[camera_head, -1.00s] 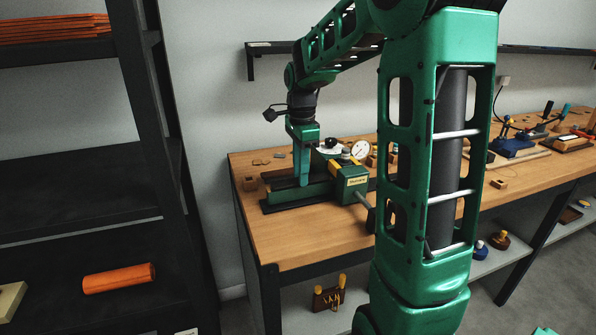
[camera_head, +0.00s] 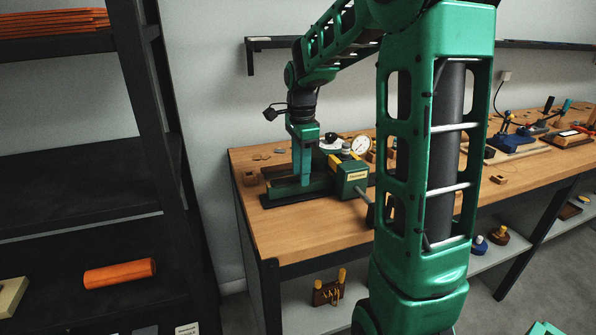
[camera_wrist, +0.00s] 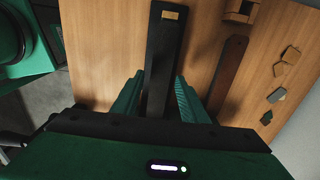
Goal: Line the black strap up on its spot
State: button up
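The black strap (camera_wrist: 163,50) is a long dark strip with a small brass-coloured mark near its upper end in the wrist view. The lower end is hidden by the gripper body. In the head view my gripper (camera_head: 302,184) points down just left of the green stamping press (camera_head: 350,178), over its low dark base (camera_head: 272,203). The strap cannot be clearly told apart from the base there, and its spot is hidden.
A brown strap (camera_wrist: 229,68) lies on the wooden bench beside the black one. A small wooden block (camera_wrist: 240,12) and several small flat pieces (camera_wrist: 290,54) lie near. A round dial (camera_head: 361,146) stands behind the press. The bench's front left is clear.

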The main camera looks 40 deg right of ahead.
dwell(0.4)
jog(key=shift+r, duration=3.55)
jog(key=shift+s, duration=0.15)
jog(key=s+f+n, duration=0.2)
jog(key=s+n, duration=0.3)
jog(key=s, duration=0.4)
jog(key=s+a+f+n, duration=0.1)
jog(key=s+f+n, duration=0.2)
jog(key=s, duration=0.7)
jog(key=s+a+f+n, duration=0.1)
jog(key=s+f+n, duration=0.2)
jog(key=s+n, duration=0.3)
jog(key=s, duration=0.3)
jog(key=shift+s+a+f+n, duration=0.15)
jog(key=shift+a+f+n, duration=0.1)
jog(key=shift+n, duration=0.15)
